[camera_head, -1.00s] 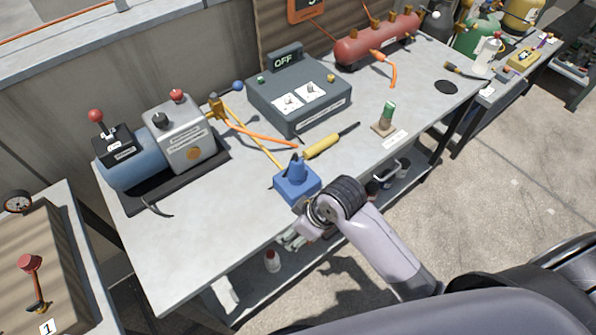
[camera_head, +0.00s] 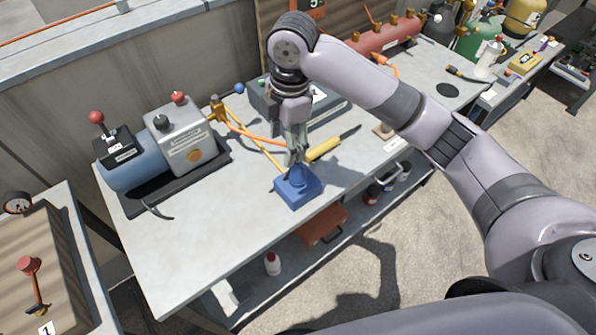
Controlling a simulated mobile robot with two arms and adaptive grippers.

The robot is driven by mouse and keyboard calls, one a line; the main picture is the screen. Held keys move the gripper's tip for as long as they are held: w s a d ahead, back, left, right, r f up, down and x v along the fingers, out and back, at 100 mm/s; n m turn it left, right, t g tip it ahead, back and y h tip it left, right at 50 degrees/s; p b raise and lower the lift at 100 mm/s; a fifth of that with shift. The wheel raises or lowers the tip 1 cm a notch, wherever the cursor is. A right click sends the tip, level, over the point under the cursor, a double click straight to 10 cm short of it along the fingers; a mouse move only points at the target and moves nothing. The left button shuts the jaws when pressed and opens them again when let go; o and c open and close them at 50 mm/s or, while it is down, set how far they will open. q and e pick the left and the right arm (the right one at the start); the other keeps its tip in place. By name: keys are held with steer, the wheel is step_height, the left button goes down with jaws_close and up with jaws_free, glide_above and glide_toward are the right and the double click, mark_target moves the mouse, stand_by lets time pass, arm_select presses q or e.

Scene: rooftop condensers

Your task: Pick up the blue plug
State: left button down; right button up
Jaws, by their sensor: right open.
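The blue plug (camera_head: 297,172) stands in a blue block (camera_head: 299,192) near the front edge of the grey workbench (camera_head: 200,235). My right gripper (camera_head: 295,160) comes down from above, pointing at the block, with its fingers at the plug. It is open, and the fingers hide most of the plug. I cannot tell whether they touch it. My left gripper is not in view.
A yellow-handled tool (camera_head: 323,149) lies just right of the fingers. The blue and silver pump (camera_head: 185,138) stands at left. A grey control box (camera_head: 335,112) is partly hidden behind my right arm. The front left of the bench is clear.

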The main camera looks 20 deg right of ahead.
step_height(320, 180, up, 4)
steer(key=n+h, duration=0.1)
glide_above(298, 166)
steer(key=f, duration=0.3)
steer(key=f+p, duration=0.1)
steer(key=f, duration=0.3)
steer(key=f+p, duration=0.1)
steer(key=f, duration=0.3)
steer(key=shift+s+a+f, duration=0.25)
steer(key=shift+s+a, duration=0.05)
steer(key=shift+w+d+f+p, duration=0.1)
steer(key=shift+f+p, duration=0.3)
steer(key=shift+f, duration=0.15)
steer(key=f, duration=0.3)
steer(key=f+p, duration=0.1)
steer(key=shift+w+d+f, duration=0.15)
steer(key=shift+w+d, duration=0.05)
steer(key=shift+d, duration=0.05)
steer(key=shift+c, duration=0.2)
steer(key=c, duration=1.2)
